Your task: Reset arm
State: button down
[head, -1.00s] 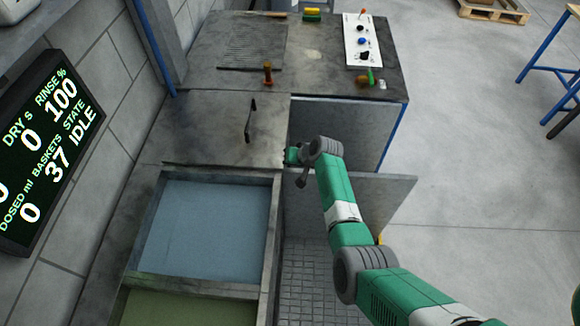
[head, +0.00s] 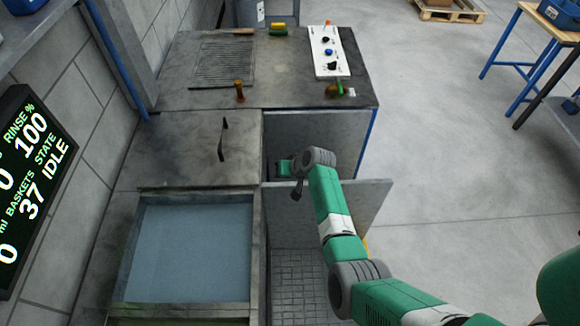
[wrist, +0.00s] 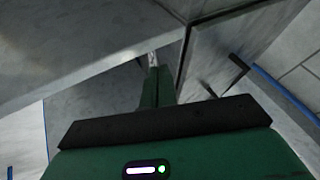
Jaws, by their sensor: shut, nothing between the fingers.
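My green arm reaches in from the lower right in the head view. My gripper (head: 284,167) is beside the right edge of the closed steel lid (head: 185,145), in front of the open cabinet (head: 345,130); its fingertips are hard to make out there. In the wrist view my gripper (wrist: 154,62) shows as narrow green fingers, together and empty. A grey panel (wrist: 90,45) and other grey surfaces surround the fingertips; whether they touch is unclear. No copper tube is seen.
An open cabinet door (head: 371,205) stands out close under my forearm. A basin (head: 190,245) of bluish liquid lies left of my arm. The bench top (head: 290,75) carries a white control panel (head: 329,55) and small items.

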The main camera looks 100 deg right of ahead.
jog(key=p+v, duration=0.2)
jog(key=v, duration=0.5)
jog(key=shift+a+r, duration=0.2)
jog(key=shift+r, duration=0.1)
jog(key=shift+w, duration=0.15)
jog(key=w+a+r+n+t+h, duration=0.3)
jog(key=w+r+n, duration=0.3)
jog(key=w+r, duration=1.7)
jog(key=w+a+r+n+t, duration=0.5)
jog(key=w+a+r+t, duration=0.1)
jog(key=w+a+r, duration=1.15)
jog(key=w+a+r+n+t+y, duration=0.1)
jog(key=a+r+n+t, duration=0.15)
jog(key=a+r, duration=0.55)
jog(key=a+r+n+t+y, duration=0.1)
jog(key=a+r+t+y, duration=0.3)
jog(key=a, duration=0.7)
jog(key=s+a+r+n+t+y, duration=0.2)
jog(key=s+a+r, duration=0.3)
jog(key=a, duration=0.4)
jog(key=s+a+r+n+t+y, duration=0.1)
jog(key=s+a+r+n+t, duration=0.15)
jog(key=a+r, duration=0.55)
notch_tip(320, 180, up, 28)
jog(key=m+p, duration=0.1)
jog(key=p, duration=2.7)
jog(key=shift+s+a+f+y, duration=0.15)
jog(key=shift+s+a+y, duration=0.15)
jog(key=shift+s+a, duration=0.1)
